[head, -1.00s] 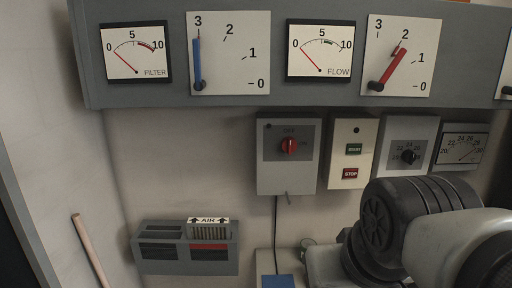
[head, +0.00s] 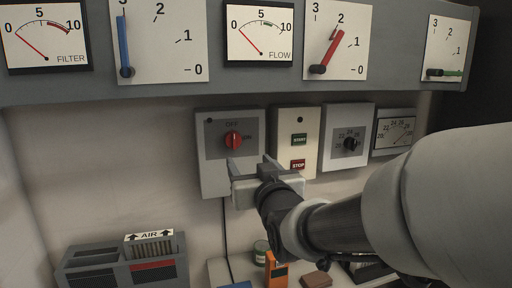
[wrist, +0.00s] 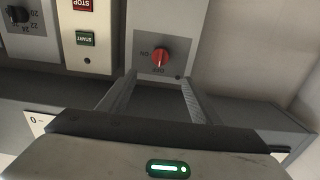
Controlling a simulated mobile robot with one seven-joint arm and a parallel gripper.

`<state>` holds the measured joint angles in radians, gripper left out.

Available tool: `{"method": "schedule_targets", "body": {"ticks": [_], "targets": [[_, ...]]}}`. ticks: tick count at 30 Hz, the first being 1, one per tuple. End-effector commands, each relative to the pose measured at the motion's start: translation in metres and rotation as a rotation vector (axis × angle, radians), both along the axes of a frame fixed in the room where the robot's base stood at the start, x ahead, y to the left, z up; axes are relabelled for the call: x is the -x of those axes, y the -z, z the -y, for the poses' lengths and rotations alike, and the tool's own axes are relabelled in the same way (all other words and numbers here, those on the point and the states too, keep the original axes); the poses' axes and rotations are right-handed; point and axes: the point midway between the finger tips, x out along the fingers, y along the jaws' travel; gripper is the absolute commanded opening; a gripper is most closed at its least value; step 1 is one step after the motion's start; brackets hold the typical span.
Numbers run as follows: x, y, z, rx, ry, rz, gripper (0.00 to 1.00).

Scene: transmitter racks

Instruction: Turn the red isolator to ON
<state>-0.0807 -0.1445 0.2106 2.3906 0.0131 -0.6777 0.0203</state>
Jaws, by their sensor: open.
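The red isolator (head: 233,140) is a round red knob on a grey plate of a light grey box (head: 214,180). OFF is printed above it and ON to its right; the knob's exact setting is too small to read surely. The wrist view shows the knob (wrist: 160,57) upside down, beyond and between my fingers. My gripper (head: 252,164) is open and empty, in front of the box's lower part, below and slightly right of the knob in the head view. In the wrist view its fingertips (wrist: 156,77) point toward the box, apart from the knob.
A START/STOP box (head: 297,142) and a dial box (head: 347,138) stand to the right. A gauge shelf (head: 200,93) juts out above. An AIR heater (head: 122,262) is at lower left. An orange device (head: 276,270) lies below on a bench.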

Motion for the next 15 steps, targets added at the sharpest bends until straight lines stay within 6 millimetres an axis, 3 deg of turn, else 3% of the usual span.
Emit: {"method": "schedule_targets", "body": {"ticks": [5,15], "targets": [[-0.022,-0.001,-0.006,-0.002,0.0,-0.002,0.58],[-0.094,-0.002,-0.026,-0.002,0.001,-0.002,0.58]]}}
